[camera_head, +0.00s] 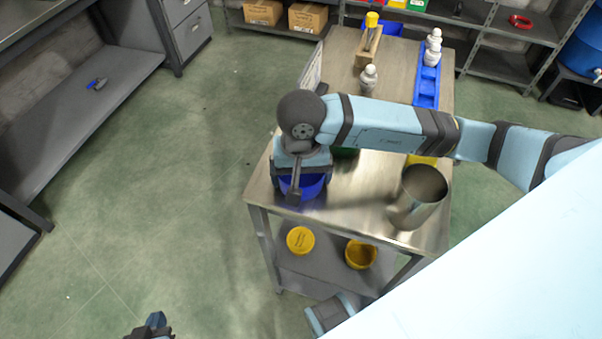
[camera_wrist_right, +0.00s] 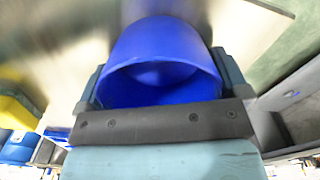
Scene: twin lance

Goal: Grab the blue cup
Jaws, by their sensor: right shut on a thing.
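The blue cup (camera_head: 313,186) is at the near left corner of the metal table, partly hidden by my right gripper (camera_head: 299,188). In the right wrist view the blue cup (camera_wrist_right: 165,50) fills the space between the two fingers of my right gripper (camera_wrist_right: 163,88), with its open mouth facing the camera. The right gripper is shut on it. I cannot tell whether the cup rests on the table or is just above it. My left gripper (camera_head: 150,327) shows only as a small dark part at the bottom edge, over the floor, far from the cup.
A metal cup (camera_head: 419,196) stands on the table (camera_head: 345,213) to the right. Green and yellow things are partly hidden behind my right arm. White bottles (camera_head: 368,79) and a blue tray (camera_head: 427,85) are farther back. Yellow containers (camera_head: 300,240) sit on the lower shelf.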

